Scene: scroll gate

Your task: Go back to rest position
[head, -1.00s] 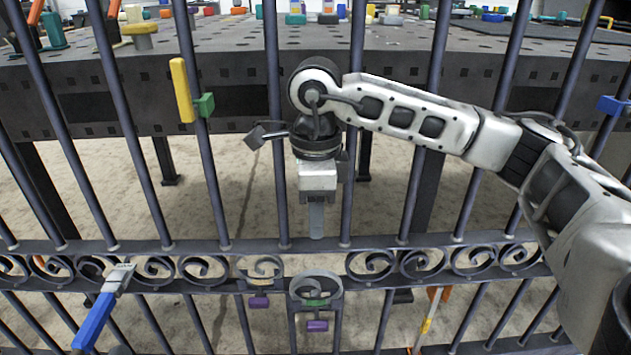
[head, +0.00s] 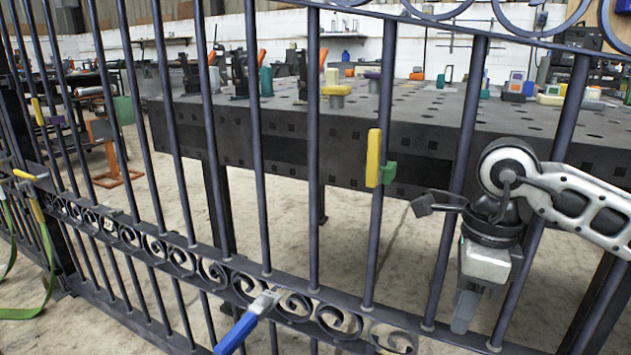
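My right gripper (head: 466,310) hangs pointing down at the right, in front of the gate's upright bars. Its arm comes in from the right edge. The fingers show as one narrow grey shape, so I cannot tell whether they are open or shut; nothing shows held in them. My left gripper is out of view. The dark metal gate (head: 261,185) stands upright across the view, with a band of scrolls (head: 340,318) low along it. A scroll (head: 395,338) shows partly at the bottom edge, below and left of my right gripper.
A blue-handled clamp (head: 240,330) grips the scroll band. A yellow-and-green piece (head: 374,160) sits on a bar left of my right arm. Behind the gate is a dark perforated table (head: 400,115) with several small objects. A green strap (head: 25,312) hangs at the far left.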

